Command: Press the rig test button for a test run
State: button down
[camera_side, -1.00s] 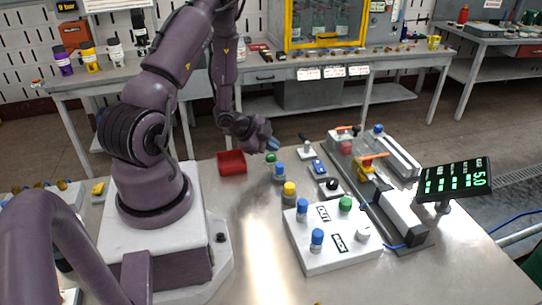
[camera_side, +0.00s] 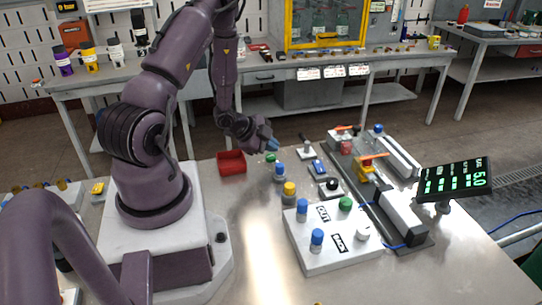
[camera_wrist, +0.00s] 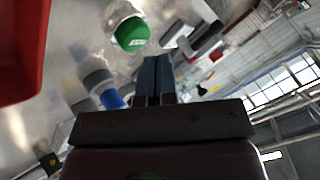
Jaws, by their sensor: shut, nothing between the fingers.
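My gripper (camera_side: 273,145) is shut and empty, its blue fingertips just above a green-capped button (camera_side: 270,158) on the table in the side view. The fingers (camera_wrist: 153,75) also show in the wrist view, with the green cap (camera_wrist: 132,36) ahead of them and a little left. The cap carries a small white label that I cannot read. The fingertips look apart from it. A blue-capped button (camera_side: 279,168) and a yellow-capped button (camera_side: 289,188) stand in a row with it. The blue one also shows in the wrist view (camera_wrist: 112,99).
A red bin (camera_side: 231,163) stands left of the green button. A white panel (camera_side: 325,258) with several coloured caps sits in front. A conveyor rig (camera_side: 397,212) and a lit display (camera_side: 455,180) stand to the right. A small lever box (camera_side: 307,149) is close by.

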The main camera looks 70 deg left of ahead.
jog(key=shift+f, duration=0.35)
